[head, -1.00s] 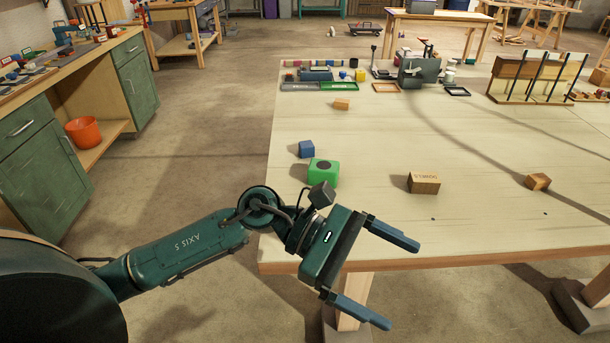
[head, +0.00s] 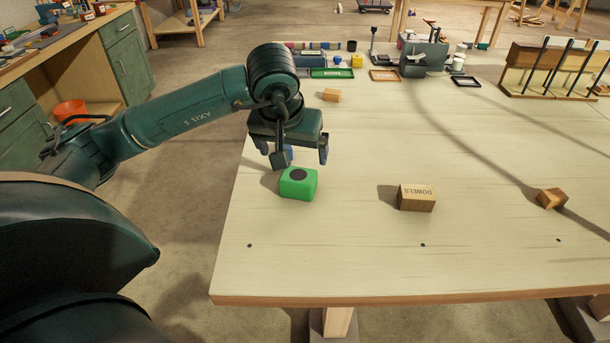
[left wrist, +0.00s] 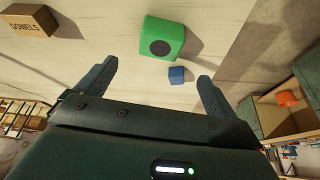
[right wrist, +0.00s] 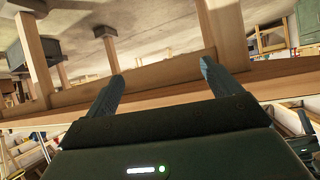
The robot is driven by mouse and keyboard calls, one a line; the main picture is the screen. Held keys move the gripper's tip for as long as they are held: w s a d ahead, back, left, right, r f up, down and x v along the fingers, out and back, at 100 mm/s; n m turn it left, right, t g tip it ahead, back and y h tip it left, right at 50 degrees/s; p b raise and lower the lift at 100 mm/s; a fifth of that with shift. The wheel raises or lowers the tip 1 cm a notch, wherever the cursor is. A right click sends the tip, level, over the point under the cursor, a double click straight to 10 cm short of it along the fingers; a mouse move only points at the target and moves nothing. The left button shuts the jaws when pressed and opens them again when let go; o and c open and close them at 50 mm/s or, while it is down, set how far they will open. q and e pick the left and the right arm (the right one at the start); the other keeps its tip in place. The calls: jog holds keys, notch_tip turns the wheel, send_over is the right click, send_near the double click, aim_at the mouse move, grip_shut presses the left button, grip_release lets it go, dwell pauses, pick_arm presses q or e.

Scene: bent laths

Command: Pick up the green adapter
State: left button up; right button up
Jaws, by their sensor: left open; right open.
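The green adapter (head: 298,185) is a green block with a dark round spot on its top. It sits near the left edge of the table (head: 330,265). My left gripper (head: 301,160) is open and empty, pointing down, just behind and above the block in the head view. In the left wrist view the green block (left wrist: 163,37) lies beyond the fingertips (left wrist: 156,72), apart from them. A blue cube (left wrist: 177,75) shows between the fingers there; in the head view the gripper mostly hides it. My right gripper (right wrist: 160,70) is open and empty in its wrist view, facing the table's edge.
A wooden DOWELS block (head: 416,198) stands right of the green block. Another wooden block (head: 551,198) lies farther right, and a small one (head: 331,95) behind. Trays and tools line the back. The front of the table is clear.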

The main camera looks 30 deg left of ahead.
aim_at(298, 175)
pick_arm(q)
jog(key=x, duration=0.5)
jog(key=shift+s+f, duration=0.1)
jog(key=shift+f, duration=0.2)
jog(key=shift+p+x, duration=0.75)
jog(key=shift+x, duration=2.05)
jog(key=c, duration=1.1)
jog(key=shift+r, duration=0.1)
